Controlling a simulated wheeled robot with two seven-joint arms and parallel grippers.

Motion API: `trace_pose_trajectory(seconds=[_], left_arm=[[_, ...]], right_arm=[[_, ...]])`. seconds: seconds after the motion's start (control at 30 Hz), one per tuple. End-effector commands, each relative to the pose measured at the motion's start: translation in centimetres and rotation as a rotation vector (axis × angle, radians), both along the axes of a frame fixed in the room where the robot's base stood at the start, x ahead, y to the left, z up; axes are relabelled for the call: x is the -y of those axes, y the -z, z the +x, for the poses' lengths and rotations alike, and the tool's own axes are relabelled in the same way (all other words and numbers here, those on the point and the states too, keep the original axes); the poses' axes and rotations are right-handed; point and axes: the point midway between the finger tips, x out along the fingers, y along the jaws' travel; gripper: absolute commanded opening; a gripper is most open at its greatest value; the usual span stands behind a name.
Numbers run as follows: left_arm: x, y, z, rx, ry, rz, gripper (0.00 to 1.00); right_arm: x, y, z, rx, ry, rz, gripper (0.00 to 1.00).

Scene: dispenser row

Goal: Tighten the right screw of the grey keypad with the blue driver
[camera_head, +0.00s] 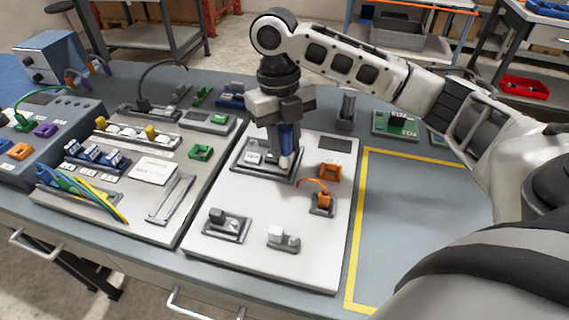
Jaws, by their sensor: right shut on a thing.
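My right gripper (284,122) points down over the white panel and is shut on the blue driver (288,139). The driver stands about upright, its pale lower end over the right part of the grey keypad (266,173). I cannot tell whether its tip touches the right screw; the driver hides that spot. The keypad is a dark-rimmed grey plate with a small white label at its left, on the upper left of the white panel. My left gripper is not in view.
The white panel (270,265) also carries an orange block (330,172), an orange-cabled socket (322,204) and two small fixtures at its front. A crowded panel (155,170) with cables lies to the left. A yellow-bordered area (405,235) to the right looks clear, partly covered by my arm.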

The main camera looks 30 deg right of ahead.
Motion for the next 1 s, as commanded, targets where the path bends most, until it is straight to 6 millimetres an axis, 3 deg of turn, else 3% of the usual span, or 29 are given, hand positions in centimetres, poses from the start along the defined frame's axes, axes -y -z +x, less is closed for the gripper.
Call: trace_pose_trajectory(seconds=[0.23,0.5,0.77,1.0], left_arm=[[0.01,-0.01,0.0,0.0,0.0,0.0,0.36],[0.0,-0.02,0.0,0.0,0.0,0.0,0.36],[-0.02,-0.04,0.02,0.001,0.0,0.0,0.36],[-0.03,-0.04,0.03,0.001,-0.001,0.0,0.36]], right_arm=[[0.03,0.03,-0.02,-0.001,0.054,0.001,0.0],[0.01,0.07,-0.02,-0.001,0.5,0.001,0.0],[-0.04,0.07,-0.01,0.0,0.703,0.002,0.0],[-0.03,0.12,-0.02,0.0,1.102,0.001,0.0]])
